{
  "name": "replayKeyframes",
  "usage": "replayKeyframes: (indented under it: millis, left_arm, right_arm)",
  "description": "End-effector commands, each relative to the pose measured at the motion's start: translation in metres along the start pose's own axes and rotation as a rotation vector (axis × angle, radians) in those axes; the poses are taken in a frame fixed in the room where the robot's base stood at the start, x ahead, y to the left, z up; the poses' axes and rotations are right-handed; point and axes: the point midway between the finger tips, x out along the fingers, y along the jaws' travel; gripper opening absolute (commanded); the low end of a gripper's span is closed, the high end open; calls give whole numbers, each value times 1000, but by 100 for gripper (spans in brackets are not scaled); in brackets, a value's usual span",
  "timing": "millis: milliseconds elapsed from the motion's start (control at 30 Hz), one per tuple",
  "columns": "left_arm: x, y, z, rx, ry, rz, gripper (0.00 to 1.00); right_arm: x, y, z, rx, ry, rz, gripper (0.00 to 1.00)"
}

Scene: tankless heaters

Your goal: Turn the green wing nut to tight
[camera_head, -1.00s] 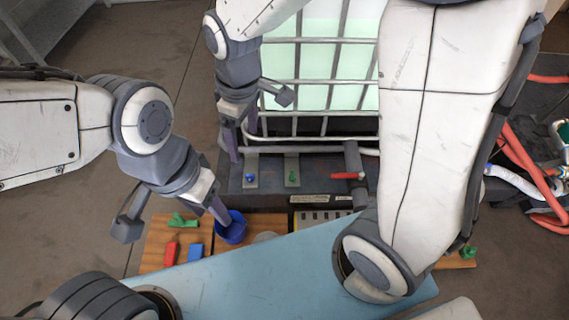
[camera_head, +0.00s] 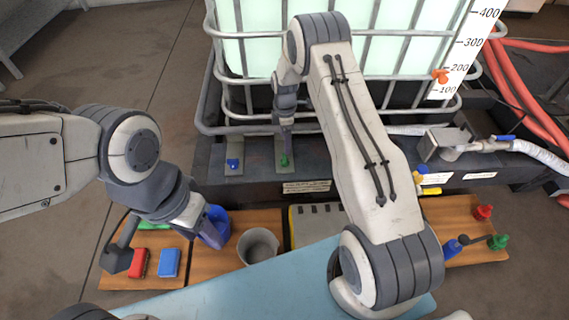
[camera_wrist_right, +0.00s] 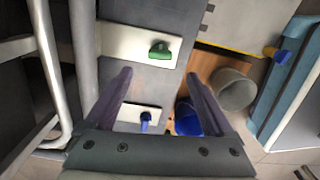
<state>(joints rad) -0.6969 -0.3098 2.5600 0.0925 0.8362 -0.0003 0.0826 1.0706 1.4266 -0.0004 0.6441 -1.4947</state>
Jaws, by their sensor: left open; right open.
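The green wing nut (camera_head: 284,161) sits on a light plate on the front of the dark tank base in the head view. In the right wrist view the green wing nut (camera_wrist_right: 160,50) lies just beyond my open right fingers, apart from them. My right gripper (camera_wrist_right: 158,78) is open and empty. In the head view my right gripper (camera_head: 287,132) hangs directly above the green nut, its fingers partly hidden. My left gripper (camera_head: 207,230) is open beside a blue cup (camera_head: 218,217); one finger overlaps the cup, and I cannot tell whether they touch.
A blue wing nut (camera_head: 233,164) is on the neighbouring plate, left of the green one. A grey cup (camera_head: 257,246) and red (camera_head: 139,263) and blue (camera_head: 169,262) blocks rest on the wooden board. Tank cage bars (camera_head: 262,115) rise close behind my right gripper.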

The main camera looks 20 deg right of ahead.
Motion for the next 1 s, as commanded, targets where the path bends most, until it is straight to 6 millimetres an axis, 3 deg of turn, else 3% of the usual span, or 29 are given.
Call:
replayKeyframes:
  millis: [500, 700, 967, 1000]
  left_arm:
    - [38, -3, 2, 0, 0, 0, 50]
    - [42, -3, 2, 0, 0, 0, 50]
    - [42, -3, 2, 0, 0, 0, 50]
    - [42, -3, 2, 0, 0, 0, 50]
  right_arm:
    - [88, 0, 0, 0, 0, -1, 88]
    - [100, 0, 0, 0, 0, 0, 88]
    - [101, 0, 0, 0, 0, 0, 88]
    - [101, 0, 0, 0, 0, 0, 84]
